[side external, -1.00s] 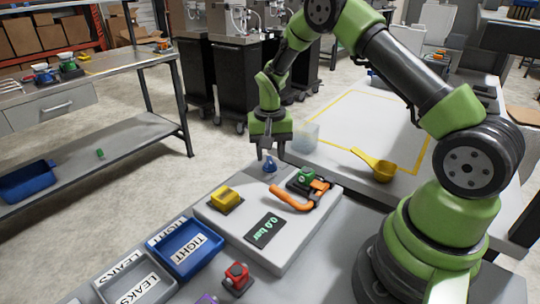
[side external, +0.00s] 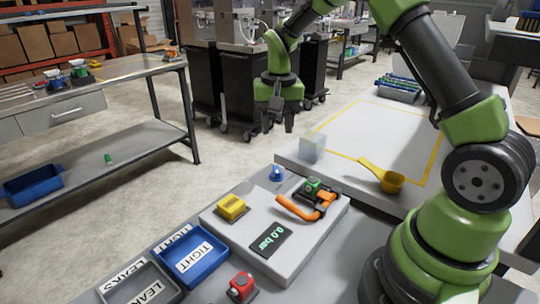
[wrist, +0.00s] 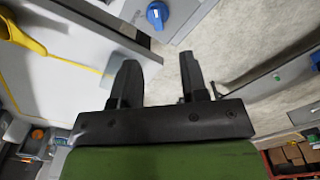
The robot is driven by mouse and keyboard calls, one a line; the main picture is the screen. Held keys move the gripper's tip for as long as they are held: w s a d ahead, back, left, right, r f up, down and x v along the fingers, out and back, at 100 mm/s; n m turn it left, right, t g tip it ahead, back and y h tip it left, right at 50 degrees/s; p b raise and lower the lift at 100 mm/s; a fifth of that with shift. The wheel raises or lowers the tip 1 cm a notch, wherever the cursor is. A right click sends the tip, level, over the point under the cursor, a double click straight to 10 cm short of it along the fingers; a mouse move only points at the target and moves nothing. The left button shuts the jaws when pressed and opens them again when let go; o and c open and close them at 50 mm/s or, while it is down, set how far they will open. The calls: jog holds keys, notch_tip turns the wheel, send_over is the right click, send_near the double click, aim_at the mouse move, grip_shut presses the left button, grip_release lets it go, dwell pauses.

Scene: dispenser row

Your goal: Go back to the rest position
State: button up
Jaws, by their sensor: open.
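My gripper (side external: 278,122) hangs in the air above the floor side of the bench, higher than the blue knob (side external: 276,174). Its two dark fingers are apart with nothing between them. In the wrist view the open fingers (wrist: 158,85) show against the floor, and the blue knob (wrist: 158,14) is at the top. The white test block (side external: 285,255) carries a yellow block (side external: 231,207), a green part in an orange-handled clamp (side external: 310,205) and a display (side external: 268,238) reading 0.0 bar.
A blue TIGHT bin (side external: 205,278) and a grey LEAKS bin (side external: 165,285) stand at the front left, beside a red part (side external: 241,287). The air around my gripper is clear.

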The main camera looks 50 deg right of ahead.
jog(key=s+a+r+n+t, duration=0.15)
jog(key=s+a+r, duration=0.25)
jog(key=r, duration=0.5)
jog(key=s+a+r+n+t+y, duration=0.1)
jog(key=s+a+r+t, duration=0.1)
jog(key=s, duration=0.6)
jog(key=s+a+r+n+t+y, duration=0.1)
jog(key=s+a+r+n+t, duration=0.1)
jog(key=s, duration=0.7)
jog(key=a+r+t, duration=0.1)
jog(key=a+r, duration=0.1)
jog(key=a, duration=0.1)
jog(key=shift+a, duration=0.35)
